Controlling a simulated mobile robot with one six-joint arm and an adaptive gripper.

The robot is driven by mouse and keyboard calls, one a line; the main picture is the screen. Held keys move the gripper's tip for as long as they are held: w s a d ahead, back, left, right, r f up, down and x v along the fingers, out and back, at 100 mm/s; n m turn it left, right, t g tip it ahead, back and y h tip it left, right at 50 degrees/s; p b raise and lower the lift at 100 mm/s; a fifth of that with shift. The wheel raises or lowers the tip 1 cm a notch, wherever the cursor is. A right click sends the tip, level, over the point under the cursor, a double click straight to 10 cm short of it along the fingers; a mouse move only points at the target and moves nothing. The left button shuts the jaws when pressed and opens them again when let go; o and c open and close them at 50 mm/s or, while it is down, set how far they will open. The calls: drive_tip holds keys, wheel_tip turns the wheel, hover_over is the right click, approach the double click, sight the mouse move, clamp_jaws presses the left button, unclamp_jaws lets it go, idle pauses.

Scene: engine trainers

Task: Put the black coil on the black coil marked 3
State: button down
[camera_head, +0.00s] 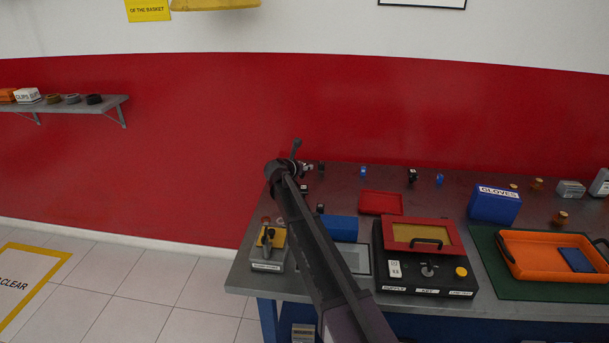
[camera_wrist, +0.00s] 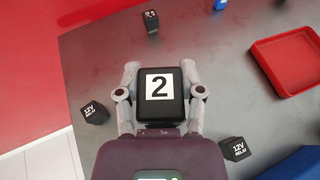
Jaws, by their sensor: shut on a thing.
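My gripper (camera_wrist: 160,68) is shut on a black coil (camera_wrist: 174,113), a block with a white label reading "2" facing the wrist camera. Its two grey fingers press on the coil's left and right sides. In the head view my gripper (camera_head: 304,168) is over the bench's far left part, and the coil is hard to make out. A small black block (camera_wrist: 152,26) with pale marks stands beyond the held coil; I cannot read its marks. Another black item (camera_head: 412,177) stands further right at the back of the bench. I cannot read a "3" on any block.
Two black 12V relays (camera_wrist: 95,113) (camera_wrist: 235,149) lie either side of my gripper. A red tray (camera_wrist: 257,60) is to the right, a blue block (camera_head: 362,171) behind. A test box (camera_head: 427,290), blue gloves box (camera_head: 494,206) and orange tray (camera_head: 510,272) occupy the bench's right.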

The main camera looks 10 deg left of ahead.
sight(304, 173)
drive_tip(key=shift+f+b, duration=1.55)
drive_tip(key=shift+f, duration=0.15)
drive_tip(key=shift+f, duration=0.15)
drive_tip(key=shift+c, duration=1.1)
unclamp_jaws()
drive_tip(key=shift+r, duration=0.2)
drive_tip(key=shift+s+r, duration=0.1)
drive_tip(key=shift+s, duration=0.05)
drive_tip(key=p+v, duration=0.4)
drive_tip(key=v, duration=0.7)
drive_tip(key=shift+s+a+p, duration=0.2)
drive_tip(key=shift+s+p, duration=0.1)
drive_tip(key=shift+r, duration=0.1)
